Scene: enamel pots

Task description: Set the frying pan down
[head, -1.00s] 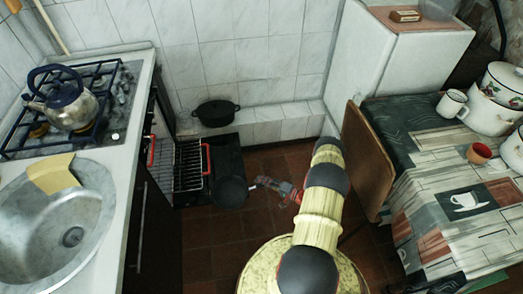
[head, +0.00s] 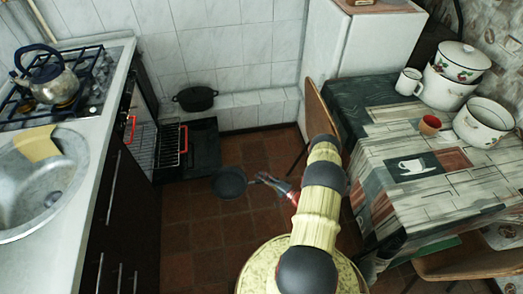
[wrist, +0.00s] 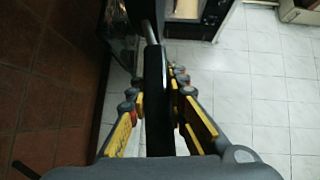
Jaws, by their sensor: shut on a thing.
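The dark frying pan (head: 229,183) hangs in front of my arm in the head view, over the brown tiled floor. Its handle runs right to my gripper (head: 268,180), which is shut on it. In the wrist view the dark handle (wrist: 156,95) passes between the yellow-padded fingers of my gripper (wrist: 160,100). The pan's bowl cannot be made out in the wrist view.
An open oven with a lowered door (head: 204,150) and a red-ended rack stands left. A black pot (head: 195,98) sits on the tiled ledge.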

